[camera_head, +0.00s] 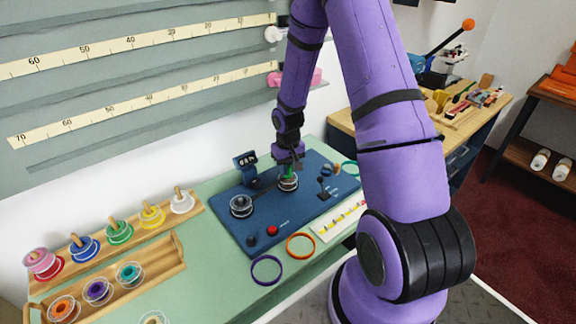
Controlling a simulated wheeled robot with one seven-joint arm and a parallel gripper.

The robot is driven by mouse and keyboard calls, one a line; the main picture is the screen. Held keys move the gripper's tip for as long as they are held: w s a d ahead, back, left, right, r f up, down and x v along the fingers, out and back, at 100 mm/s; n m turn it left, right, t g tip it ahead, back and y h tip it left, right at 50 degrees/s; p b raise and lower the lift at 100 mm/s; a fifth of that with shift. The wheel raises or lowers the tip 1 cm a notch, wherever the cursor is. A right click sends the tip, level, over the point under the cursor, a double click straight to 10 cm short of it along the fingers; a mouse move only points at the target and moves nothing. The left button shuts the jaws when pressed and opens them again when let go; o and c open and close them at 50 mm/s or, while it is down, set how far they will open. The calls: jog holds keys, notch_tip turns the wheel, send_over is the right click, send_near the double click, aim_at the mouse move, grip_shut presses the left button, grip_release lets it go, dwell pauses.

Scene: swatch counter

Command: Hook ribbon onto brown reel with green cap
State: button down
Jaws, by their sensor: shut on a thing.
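My gripper (289,163) points down over the right part of a blue machine board (290,222). It is shut on a small green piece, apparently the green cap (289,172), right above a reel (288,185) with a pale rim. The reel's brown colour is hard to make out at this size, and the fingers partly hide its top. A second, dark reel (241,206) with a clear rim sits on the board to the left. A thin dark strip runs between the two reels; I cannot tell whether it is ribbon.
Wooden racks (186,236) of coloured spools stand at the left. Purple (267,283) and orange (300,234) rings lie in front of the board. A small display (245,160), a red button (272,230) and a black lever (323,188) stand on the board. A ruled wall rises behind.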

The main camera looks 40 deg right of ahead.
jog(key=shift+f, duration=0.25)
jog(key=c, duration=0.8)
grip_release()
jog(key=shift+c, duration=0.2)
jog(key=shift+r, duration=0.1)
jog(key=shift+r, duration=3.45)
